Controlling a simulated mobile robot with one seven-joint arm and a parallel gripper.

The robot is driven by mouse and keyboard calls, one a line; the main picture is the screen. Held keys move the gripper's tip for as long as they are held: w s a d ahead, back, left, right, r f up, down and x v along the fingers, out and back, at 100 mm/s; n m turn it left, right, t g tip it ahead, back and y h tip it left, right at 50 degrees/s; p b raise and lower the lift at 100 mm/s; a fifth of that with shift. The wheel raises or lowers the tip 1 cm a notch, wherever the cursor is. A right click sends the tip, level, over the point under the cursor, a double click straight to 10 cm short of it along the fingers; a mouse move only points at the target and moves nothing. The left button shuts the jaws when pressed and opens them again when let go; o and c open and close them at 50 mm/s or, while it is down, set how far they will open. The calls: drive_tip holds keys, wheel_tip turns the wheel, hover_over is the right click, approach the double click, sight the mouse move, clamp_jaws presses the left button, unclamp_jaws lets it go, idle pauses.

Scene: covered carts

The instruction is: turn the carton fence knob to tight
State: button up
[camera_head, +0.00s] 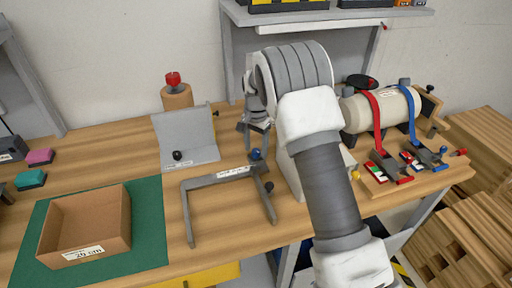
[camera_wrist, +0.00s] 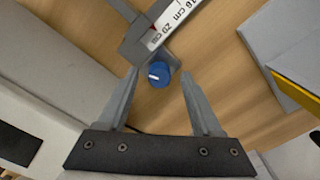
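A grey fence frame (camera_head: 208,181) with a white centimetre scale label lies on the wooden bench, right of the open carton (camera_head: 112,219). A blue knob (camera_head: 255,154) sits at the fence's far right corner. In the wrist view the blue knob (camera_wrist: 159,75), with a white mark on its face, lies beside the fence's scale bar (camera_wrist: 136,43). My gripper (camera_wrist: 157,77) is open, and the knob appears between its fingertips. I cannot tell whether they touch it. In the head view my gripper (camera_head: 256,130) points down close above the knob. Any tight or loose marking is not readable.
A grey bracket (camera_head: 184,136) with a black knob stands behind the fence. Another dark knob (camera_head: 268,186) is on the fence's right side. A strapped cream cylinder (camera_head: 390,108) lies at right. The carton sits on a green mat (camera_head: 150,225).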

sight(256, 150)
drive_tip(key=shift+r, duration=0.1)
wheel_tip(256, 150, up, 17)
drive_tip(key=shift+r+p, duration=0.15)
drive_tip(key=shift+p, duration=0.3)
idle(0.3)
